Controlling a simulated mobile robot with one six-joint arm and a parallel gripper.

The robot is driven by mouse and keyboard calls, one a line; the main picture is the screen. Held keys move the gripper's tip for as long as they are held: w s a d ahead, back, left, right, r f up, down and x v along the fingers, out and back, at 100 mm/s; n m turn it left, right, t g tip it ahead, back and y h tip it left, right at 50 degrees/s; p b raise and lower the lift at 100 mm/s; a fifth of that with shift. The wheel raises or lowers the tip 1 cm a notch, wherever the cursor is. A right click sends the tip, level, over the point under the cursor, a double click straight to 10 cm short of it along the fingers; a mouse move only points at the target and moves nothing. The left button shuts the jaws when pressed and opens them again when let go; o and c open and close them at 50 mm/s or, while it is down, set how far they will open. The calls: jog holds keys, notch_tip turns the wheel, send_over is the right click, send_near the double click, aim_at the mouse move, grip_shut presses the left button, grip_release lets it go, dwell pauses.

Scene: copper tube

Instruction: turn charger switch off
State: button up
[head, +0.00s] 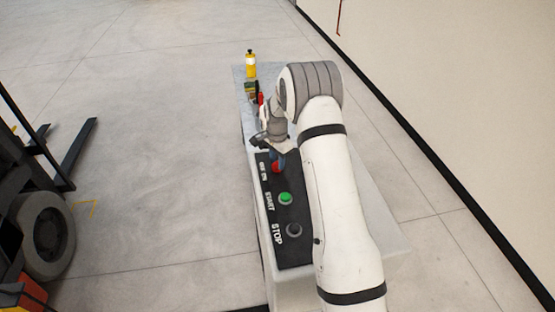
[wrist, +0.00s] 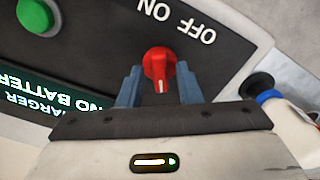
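The charger switch is a red rotary knob (wrist: 158,68) on a dark panel, with its white mark pointing toward the bottom of the wrist view. The words ON and OFF are printed beyond it, upside down in that view. My gripper (wrist: 160,82) has its two blue-grey fingers on either side of the knob, with small gaps seeming to remain; contact is unclear. In the head view the red knob (head: 277,167) shows at the far end of the panel, partly covered by my gripper (head: 278,158).
The panel (head: 288,254) also carries a green START button (head: 286,198) and a dark STOP button (head: 294,230). A yellow bottle (head: 251,64) and small items stand at the table's far end. A forklift (head: 45,225) is at left, with open floor between.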

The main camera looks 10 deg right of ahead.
grip_shut()
jog(key=shift+d, duration=0.15)
